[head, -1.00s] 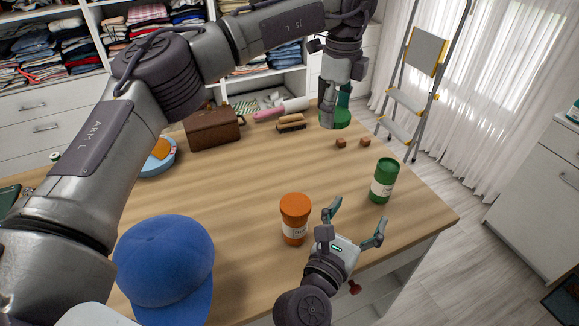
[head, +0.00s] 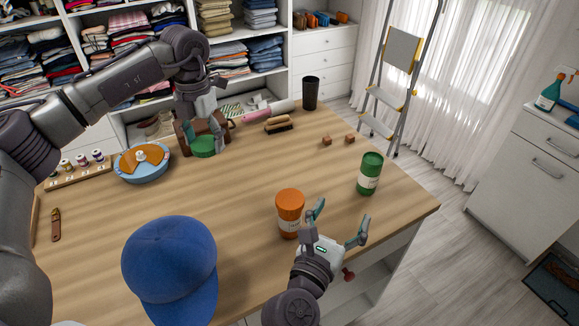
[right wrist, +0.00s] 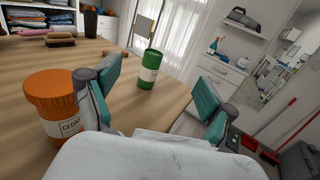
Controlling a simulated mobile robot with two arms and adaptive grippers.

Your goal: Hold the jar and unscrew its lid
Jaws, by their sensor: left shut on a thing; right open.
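A green jar (head: 369,175) with a white label stands upright near the right edge of the table; it also shows in the right wrist view (right wrist: 149,72). An orange jar (head: 289,215) with a ridged orange lid stands to its left, and in the right wrist view (right wrist: 56,105) its label is partly cut by my finger. My left gripper (head: 203,138) is shut on a round green lid (head: 203,147), at the back left, in front of a brown case. My right gripper (head: 341,219) is open and empty, near the table's front edge, its fingers beside the orange jar.
A blue cap (head: 169,262) lies at the front. A brown case (head: 192,133), brush (head: 278,124) and black cup (head: 310,93) line the back. The table's middle is clear.

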